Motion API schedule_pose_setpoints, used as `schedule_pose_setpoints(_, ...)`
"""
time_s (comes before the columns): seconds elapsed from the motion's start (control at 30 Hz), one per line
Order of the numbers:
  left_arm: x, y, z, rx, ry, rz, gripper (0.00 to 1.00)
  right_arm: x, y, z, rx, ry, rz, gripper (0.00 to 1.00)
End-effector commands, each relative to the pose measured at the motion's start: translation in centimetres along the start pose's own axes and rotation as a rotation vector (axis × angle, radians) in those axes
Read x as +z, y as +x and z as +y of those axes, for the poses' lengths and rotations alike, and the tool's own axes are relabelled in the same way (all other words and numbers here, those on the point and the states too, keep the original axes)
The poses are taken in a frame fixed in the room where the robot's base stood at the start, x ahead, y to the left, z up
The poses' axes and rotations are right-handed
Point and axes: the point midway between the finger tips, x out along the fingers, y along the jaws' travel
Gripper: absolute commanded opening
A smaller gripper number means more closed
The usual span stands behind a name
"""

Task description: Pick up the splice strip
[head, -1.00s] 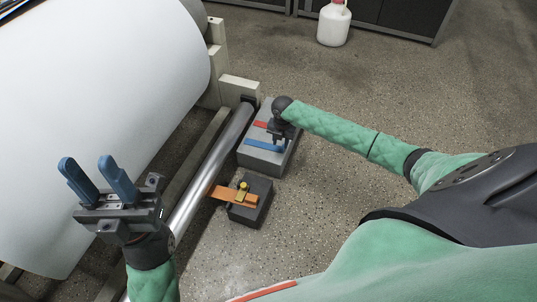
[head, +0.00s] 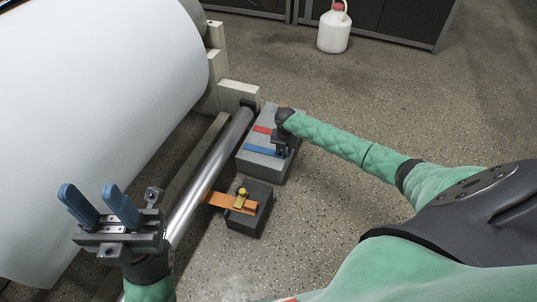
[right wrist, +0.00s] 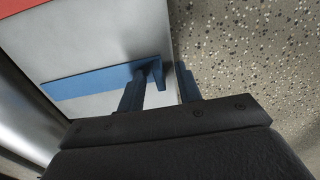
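A flat blue strip (head: 261,150) lies on top of a grey block (head: 259,170), with a shorter red strip (head: 262,130) behind it. I cannot tell from the look which one is the splice strip. My right gripper (head: 281,151) is at the right end of the blue strip. In the right wrist view, the fingers of this gripper (right wrist: 160,88) are apart, with the upturned end of the blue strip (right wrist: 90,84) between them and a gap beside it. My left gripper (head: 100,205) is open and empty, fingers up, away from the block at lower left.
A large white paper roll (head: 90,110) fills the left. A metal roller (head: 205,180) runs beside the blocks. Open floor lies to the right.

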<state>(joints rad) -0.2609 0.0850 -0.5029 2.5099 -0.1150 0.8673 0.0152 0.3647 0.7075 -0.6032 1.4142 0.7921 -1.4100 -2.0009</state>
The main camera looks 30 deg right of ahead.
Motion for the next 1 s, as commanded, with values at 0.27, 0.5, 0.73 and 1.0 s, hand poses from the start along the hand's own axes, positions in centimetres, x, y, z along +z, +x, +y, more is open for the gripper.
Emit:
schedule_pose_setpoints(0.27,0.0,-0.1,0.0,0.002,0.002,-0.003,0.36,0.0,0.2,0.0,0.001,0.000,-0.001,0.31)
schedule_pose_setpoints(0.5,0.0,-0.1,0.0,0.002,0.001,-0.003,0.36,0.0,0.2,0.0,0.000,0.000,-0.001,0.00)
schedule_pose_setpoints(0.73,0.0,0.0,0.0,0.002,0.001,-0.003,0.36,0.0,0.1,0.0,0.000,0.000,-0.001,0.00)
schedule_pose_setpoints(1.0,-0.1,1.4,-0.2,-0.008,-0.008,0.004,0.36,0.1,-2.5,0.0,0.000,-0.002,-0.002,0.00)
